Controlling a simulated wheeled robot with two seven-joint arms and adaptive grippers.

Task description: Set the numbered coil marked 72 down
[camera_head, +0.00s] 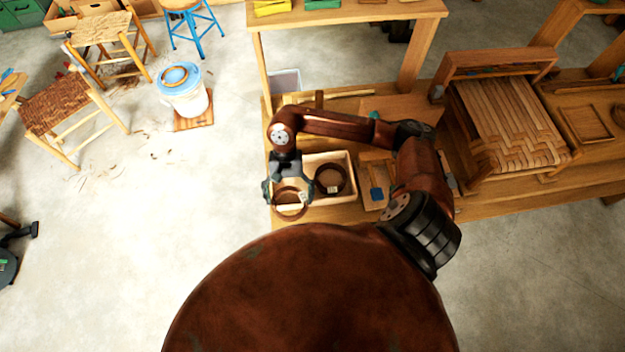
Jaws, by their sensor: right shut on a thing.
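My right gripper (287,190) points down at the left end of a shallow wooden box (345,160) on the bench. It is shut on a brown ring-shaped coil (290,216), which overlaps the box's front left corner in the picture. I cannot tell whether this coil touches the box or is held above it. A small pale tag shows by the coil, but its number is too small to read. A darker coil (319,188) with a pale tag lies inside the box, to the right of the held one. My left gripper is not in view.
The wooden bench (490,205) runs to the right, bearing a woven seat frame (510,115). A small blue item (377,194) lies right of the box. A white bucket (187,100) and stools stand on the floor at left. The floor left of the bench is mostly clear.

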